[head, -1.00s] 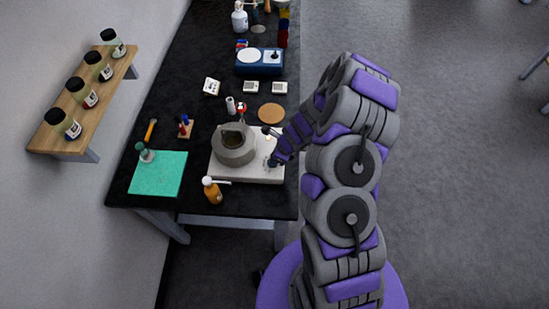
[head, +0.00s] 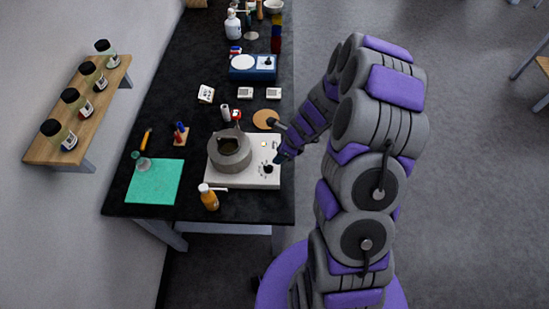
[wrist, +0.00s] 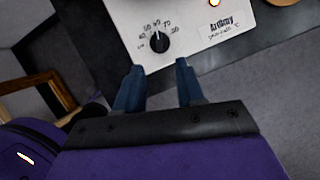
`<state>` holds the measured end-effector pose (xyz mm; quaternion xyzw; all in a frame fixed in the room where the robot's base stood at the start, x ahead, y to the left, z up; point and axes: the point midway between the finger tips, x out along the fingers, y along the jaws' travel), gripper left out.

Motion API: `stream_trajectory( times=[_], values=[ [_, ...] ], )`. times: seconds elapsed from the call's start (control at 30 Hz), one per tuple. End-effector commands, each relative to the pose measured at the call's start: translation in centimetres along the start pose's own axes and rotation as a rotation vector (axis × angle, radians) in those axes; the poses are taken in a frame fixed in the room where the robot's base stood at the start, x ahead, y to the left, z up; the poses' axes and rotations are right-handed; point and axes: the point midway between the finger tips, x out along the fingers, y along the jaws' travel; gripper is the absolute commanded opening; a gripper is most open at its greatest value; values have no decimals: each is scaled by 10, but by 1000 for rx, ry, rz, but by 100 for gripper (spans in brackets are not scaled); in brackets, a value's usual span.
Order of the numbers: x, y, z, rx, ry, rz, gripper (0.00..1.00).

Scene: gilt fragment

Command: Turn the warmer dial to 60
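The warmer (head: 245,178) is a white box on the black bench with a grey round pot (head: 230,151) on its top. Its black dial (head: 268,169) is on the right part of the top. In the wrist view the dial (wrist: 160,42) has printed numbers around it, among them 60 and 70, too small to read its setting surely. A small light (wrist: 214,2) glows on the panel. My gripper (wrist: 160,66) is open and empty, its two blue fingertips apart and just short of the dial. In the head view my gripper (head: 277,142) is at the warmer's right edge.
An amber pump bottle (head: 209,199) stands in front of the warmer and a green mat (head: 154,181) lies to its left. A round cork disc (head: 265,119) and a blue device (head: 253,67) are behind it. Open floor lies right of the bench.

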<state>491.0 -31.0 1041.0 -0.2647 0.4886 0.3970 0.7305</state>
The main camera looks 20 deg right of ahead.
Motion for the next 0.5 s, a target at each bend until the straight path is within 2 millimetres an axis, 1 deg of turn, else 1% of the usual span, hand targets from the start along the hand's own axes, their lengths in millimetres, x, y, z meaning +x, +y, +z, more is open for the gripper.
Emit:
stream_trajectory(
  times=[0.03, 0.1, 0.3, 0.5],
  values=[
    [-12, -2, 0, -1, 0, -8, 38],
    [-25, -2, 0, -1, 1, -7, 38],
    [-56, -3, 0, -1, 1, -7, 38],
    [-72, -1, 0, 0, 1, -1, 38]
  ],
)
